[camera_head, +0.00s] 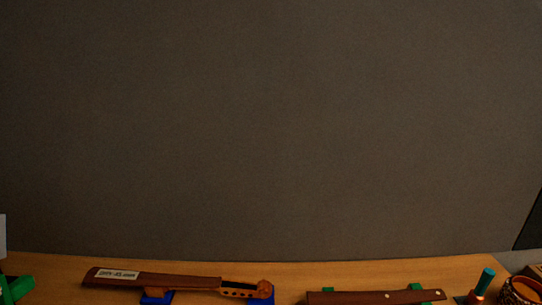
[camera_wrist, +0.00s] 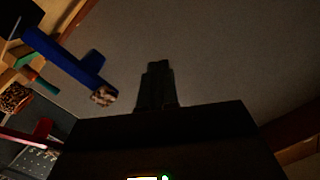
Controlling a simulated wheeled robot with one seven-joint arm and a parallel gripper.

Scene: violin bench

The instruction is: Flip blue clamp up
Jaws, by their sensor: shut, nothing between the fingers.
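In the wrist view, a blue clamp (camera_wrist: 62,57) shows at the upper left as a long blue bar with a short blue cross piece. A mottled brown and pale piece (camera_wrist: 104,95) sits by its lower right end. My gripper (camera_wrist: 158,68) is dark, with its fingers together and nothing between them. It is to the right of the clamp in the picture and apart from it. My gripper does not show in the head view. Blue supports (camera_head: 157,298) show under a violin neck there; I cannot tell whether they belong to the clamp.
A brown bar (camera_head: 375,297) rests on green supports at right. A teal-handled tool (camera_head: 486,281) and patterned bowl (camera_head: 523,290) stand beyond it. A red piece (camera_wrist: 40,130) shows lower left in the wrist view.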

